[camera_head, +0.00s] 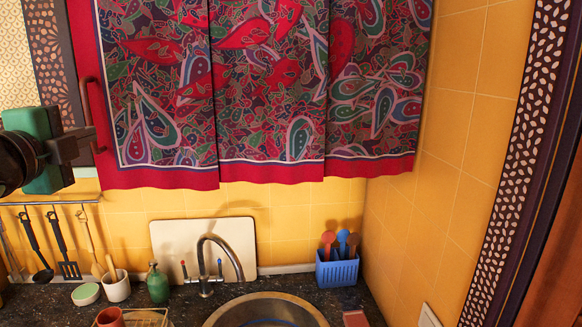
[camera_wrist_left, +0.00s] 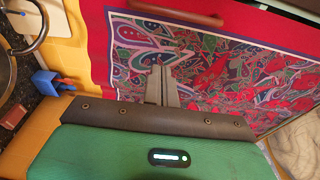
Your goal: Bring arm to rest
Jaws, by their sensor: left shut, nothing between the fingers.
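My left gripper (camera_head: 88,140), with a green body and dark front plate, is at the left of the head view, in front of the patterned cloth's left edge. Its two grey fingers (camera_wrist_left: 161,72) show in the left wrist view, pressed together with nothing between them. In the head view the fingers overlap the lower part of a reddish bar handle (camera_head: 88,95). In the left wrist view this handle (camera_wrist_left: 180,12) lies beyond the fingertips with a visible gap in the picture. My right gripper is in neither view.
The red-bordered patterned cloth (camera_head: 270,80) hangs over the counter. Below are hanging utensils (camera_head: 65,255), a white mug (camera_head: 117,286), a green bottle (camera_head: 157,285), a tap (camera_head: 222,252), a round sink (camera_head: 265,310) and a blue basket (camera_head: 337,272). A tiled wall (camera_head: 440,180) bounds the right.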

